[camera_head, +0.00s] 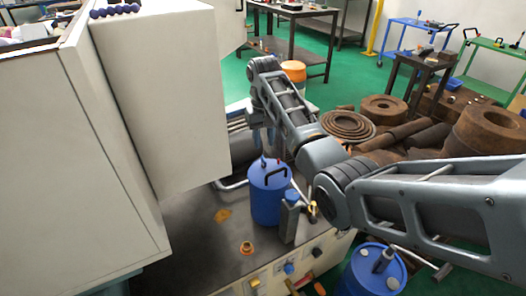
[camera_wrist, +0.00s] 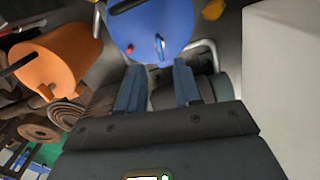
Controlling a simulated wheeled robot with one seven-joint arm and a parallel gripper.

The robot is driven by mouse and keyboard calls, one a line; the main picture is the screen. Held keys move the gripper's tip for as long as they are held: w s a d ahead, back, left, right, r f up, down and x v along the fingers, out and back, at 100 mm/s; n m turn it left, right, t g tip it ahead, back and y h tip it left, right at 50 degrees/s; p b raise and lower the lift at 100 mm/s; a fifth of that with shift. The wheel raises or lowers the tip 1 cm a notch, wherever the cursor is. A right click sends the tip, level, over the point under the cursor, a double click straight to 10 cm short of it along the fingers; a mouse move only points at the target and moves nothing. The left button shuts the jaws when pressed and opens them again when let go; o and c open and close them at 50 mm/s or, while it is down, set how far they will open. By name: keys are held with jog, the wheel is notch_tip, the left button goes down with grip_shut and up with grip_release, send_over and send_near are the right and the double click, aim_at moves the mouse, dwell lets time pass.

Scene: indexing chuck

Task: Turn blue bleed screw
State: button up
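A blue canister (camera_head: 268,205) with a dark handle stands on the dark machine bench; its top fills the upper middle of the wrist view (camera_wrist: 172,20). A small blue upright piece (camera_wrist: 160,43) and a red dot (camera_wrist: 130,48) show on that top. I cannot tell whether this piece is the bleed screw; a blue knob (camera_head: 289,268) also sits on the front panel. My gripper (camera_wrist: 158,66) is open, its two blue-grey fingers apart with nothing clearly between them. The small blue piece appears just beyond the fingertips.
A large white cabinet (camera_head: 165,90) stands close on the left. A grey bottle (camera_head: 289,222) stands beside the canister. An orange drum (camera_head: 293,72) and rusty rings and pipes (camera_head: 405,135) lie behind and to the right. A blue drum (camera_head: 370,275) stands at the front.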

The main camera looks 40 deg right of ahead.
aim_at(264, 162)
notch_tip(264, 162, down, 7)
jog(key=shift+r, duration=0.15)
jog(key=shift+c, duration=0.3)
grip_shut()
